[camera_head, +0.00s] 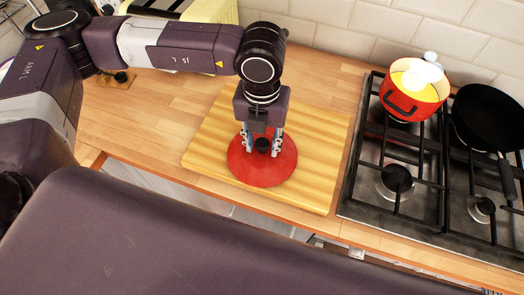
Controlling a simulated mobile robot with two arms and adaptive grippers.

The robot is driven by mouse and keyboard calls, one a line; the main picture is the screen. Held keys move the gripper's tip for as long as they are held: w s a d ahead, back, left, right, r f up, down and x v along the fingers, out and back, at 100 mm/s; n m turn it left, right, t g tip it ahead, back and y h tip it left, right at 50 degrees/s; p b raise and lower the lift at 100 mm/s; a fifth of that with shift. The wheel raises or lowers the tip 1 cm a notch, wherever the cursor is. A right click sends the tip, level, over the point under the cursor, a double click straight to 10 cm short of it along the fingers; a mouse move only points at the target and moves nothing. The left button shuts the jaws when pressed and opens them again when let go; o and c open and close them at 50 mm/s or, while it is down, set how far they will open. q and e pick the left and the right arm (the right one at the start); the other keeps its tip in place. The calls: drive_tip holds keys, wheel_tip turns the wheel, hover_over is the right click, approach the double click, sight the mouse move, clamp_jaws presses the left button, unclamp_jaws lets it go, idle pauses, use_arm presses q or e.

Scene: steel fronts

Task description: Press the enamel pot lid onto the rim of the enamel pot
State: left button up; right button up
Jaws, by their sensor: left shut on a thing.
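The enamel pot lid (283,168) is a red disc with a black knob. It is over the wooden cutting board on the counter; I cannot tell whether it touches the board. My left gripper (262,146) comes down from above and is shut on the lid's knob. The enamel pot (402,103) is red outside and pale yellow inside, with a black handle. It stands on the back left of the hob, and its top is uncovered. A white rounded thing shows at the pot's far rim. My right gripper is not in view.
The gas hob (365,203) with black grates is on the right. A black frying pan (485,115) stands on it, right of the pot. The cutting board (318,190) is otherwise bare. The tiled wall (345,40) closes off the back.

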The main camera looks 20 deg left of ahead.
sight(262, 142)
use_arm(q)
drive_tip(key=shift+s+f, duration=0.25)
drive_tip(key=shift+f, duration=0.05)
drive_tip(key=shift+c, duration=0.2)
drive_tip(key=shift+r+p, duration=0.3)
drive_tip(key=shift+r, duration=0.2)
clamp_jaws()
drive_tip(key=shift+w+r+p, duration=0.3)
drive_tip(key=shift+r, duration=0.35)
drive_tip(key=shift+r+p, duration=0.45)
drive_tip(key=shift+r, duration=0.95)
drive_tip(key=shift+m, duration=0.3)
